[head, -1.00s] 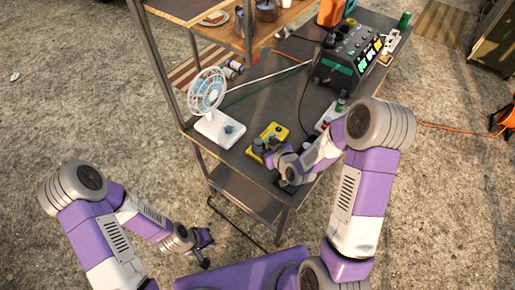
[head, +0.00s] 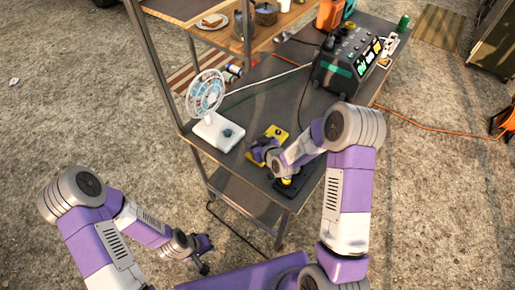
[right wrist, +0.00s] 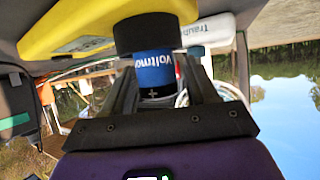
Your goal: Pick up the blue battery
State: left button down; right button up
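The blue battery (right wrist: 155,70), with white lettering and a plus mark on its end, shows in the right wrist view between the fingers of my right gripper (right wrist: 157,80). A wider black part (right wrist: 144,33) adjoins it on the far side. Whether the fingers touch the battery is unclear. In the head view my right gripper (head: 262,153) is at the yellow device (head: 277,132) on the dark table and hides the battery. My left gripper (head: 203,255) is low at the left, away from the table, with its fingers apart and empty.
A white fan (head: 213,125) stands left of the yellow device. A black power unit (head: 347,65) stands at the back. A black charger with a yellow top (head: 290,182) is at the front edge. A shelf post (head: 160,65) rises at the left.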

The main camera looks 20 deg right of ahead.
grip_shut()
